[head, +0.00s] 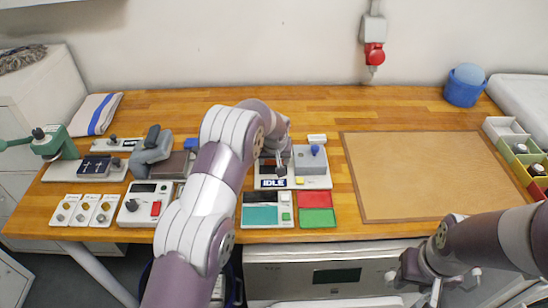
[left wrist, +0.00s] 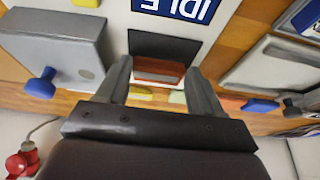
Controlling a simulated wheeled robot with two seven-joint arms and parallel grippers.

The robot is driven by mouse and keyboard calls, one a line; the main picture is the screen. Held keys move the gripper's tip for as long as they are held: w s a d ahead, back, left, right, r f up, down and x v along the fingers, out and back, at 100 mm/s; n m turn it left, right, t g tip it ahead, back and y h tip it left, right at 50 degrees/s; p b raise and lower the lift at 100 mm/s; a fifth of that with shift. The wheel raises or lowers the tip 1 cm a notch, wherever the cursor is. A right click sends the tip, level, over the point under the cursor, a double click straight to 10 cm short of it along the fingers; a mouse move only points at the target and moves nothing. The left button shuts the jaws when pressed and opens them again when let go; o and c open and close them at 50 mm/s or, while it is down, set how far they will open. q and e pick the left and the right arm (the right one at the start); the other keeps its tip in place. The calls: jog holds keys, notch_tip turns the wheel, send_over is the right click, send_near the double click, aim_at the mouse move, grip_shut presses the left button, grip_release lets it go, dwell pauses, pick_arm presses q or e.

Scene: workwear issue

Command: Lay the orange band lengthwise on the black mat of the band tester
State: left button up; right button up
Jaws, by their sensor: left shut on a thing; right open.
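The orange band (left wrist: 158,70) shows reddish-orange between the fingers of my left gripper (left wrist: 160,88) in the left wrist view. The left gripper is shut on it. The band is over or on the black mat (left wrist: 165,46) of the band tester; I cannot tell whether it touches. The tester (head: 315,183) carries a sign reading IDLE and a grey block with a blue knob. In the head view my left gripper (head: 279,168) is at the tester, and my arm hides part of it. My right gripper (head: 436,290) is open and empty at the front, off the table edge.
A brown board (head: 415,175) covers the right of the table. A teal-screened device (head: 262,214) and red and green pads (head: 317,208) lie in front of the tester. Other devices (head: 147,200) crowd the left. A blue container (head: 464,86) stands at the back right.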

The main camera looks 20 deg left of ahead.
pick_arm(q)
jog(key=shift+f, duration=0.45)
jog(key=shift+a+f, duration=0.15)
jog(key=shift+a, duration=0.05)
jog(key=shift+f, duration=0.15)
jog(key=o, duration=1)
jog(key=shift+d, duration=0.1)
jog(key=shift+r, duration=0.35)
jog(key=b+v, duration=0.2)
jog(key=v, duration=0.9)
jog(key=s+f+m+g+h, duration=0.1)
jog(key=s+m+g, duration=0.1)
jog(key=s, duration=2.9)
jog(key=shift+a+m+g, duration=0.4)
jog(key=shift+m, duration=0.2)
